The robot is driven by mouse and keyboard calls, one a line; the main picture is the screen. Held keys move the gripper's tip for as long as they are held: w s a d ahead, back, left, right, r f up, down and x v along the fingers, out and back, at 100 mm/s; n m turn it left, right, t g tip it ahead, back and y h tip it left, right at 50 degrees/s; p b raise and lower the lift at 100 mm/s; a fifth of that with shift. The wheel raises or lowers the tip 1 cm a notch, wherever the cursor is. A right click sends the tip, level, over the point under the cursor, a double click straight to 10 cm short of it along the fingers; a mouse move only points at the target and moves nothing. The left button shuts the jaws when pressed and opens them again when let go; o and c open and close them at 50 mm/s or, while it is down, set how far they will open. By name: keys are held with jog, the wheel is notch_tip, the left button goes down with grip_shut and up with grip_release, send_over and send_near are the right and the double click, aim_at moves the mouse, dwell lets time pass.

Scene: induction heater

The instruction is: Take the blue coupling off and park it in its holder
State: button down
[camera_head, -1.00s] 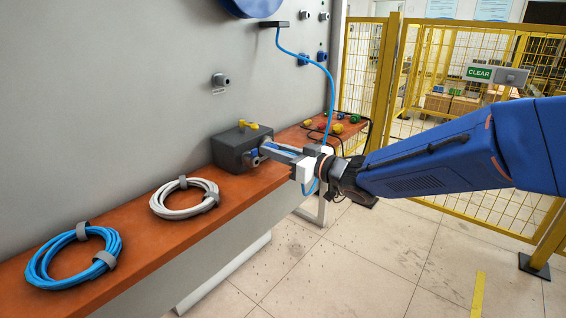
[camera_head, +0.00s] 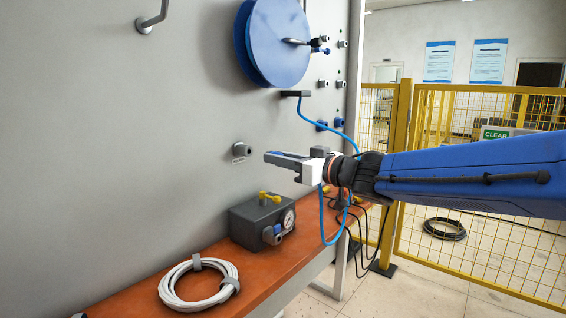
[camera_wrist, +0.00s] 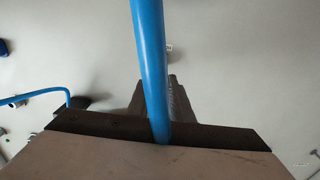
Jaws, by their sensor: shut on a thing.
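My gripper (camera_head: 272,158) is raised in front of the grey wall panel, above and apart from the dark box, fingers pointing left. It is shut. The blue hose (camera_head: 306,119) runs from a wall bracket behind my arm and loops up to the gripper. In the wrist view the blue hose (camera_wrist: 150,60) comes down between the fingers (camera_wrist: 158,110). The blue coupling at its end is hidden by the gripper. The dark box (camera_head: 252,222) has a yellow valve, a round gauge and a blue-and-grey port (camera_head: 272,235) with no hose on it.
A grey wall fitting (camera_head: 241,149) is left of the fingertips. A white hose coil (camera_head: 198,283) lies on the orange shelf (camera_head: 285,268). A yellow fence (camera_head: 480,240) stands at the right.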

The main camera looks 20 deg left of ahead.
jog(key=shift+x, duration=3)
jog(key=shift+w+a, duration=0.25)
jog(key=shift+a, duration=0.3)
jog(key=c, duration=1.5)
grip_release()
jog(key=shift+d, duration=0.1)
